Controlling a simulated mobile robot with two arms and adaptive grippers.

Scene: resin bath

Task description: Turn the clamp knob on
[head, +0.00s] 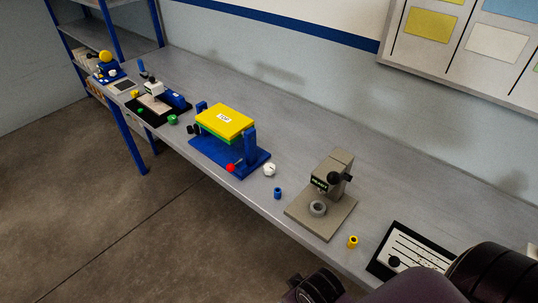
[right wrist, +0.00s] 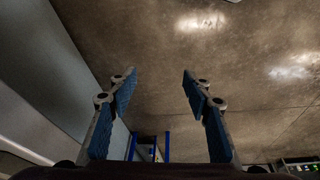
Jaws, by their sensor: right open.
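A blue fixture (head: 208,152) on the bench holds a yellow block marked TOP (head: 240,116) with a green layer under it. A red ball knob (head: 231,168) is at its front edge, and a black knob (head: 192,129) at its left end. A grey machine (head: 341,163) further right has a black round knob (head: 335,178). I cannot tell which of these is the clamp knob. My right gripper (right wrist: 160,76) is open and empty, with bare floor behind its fingers in the right wrist view. My left gripper is not in view.
The floor (head: 110,215) in front is clear.

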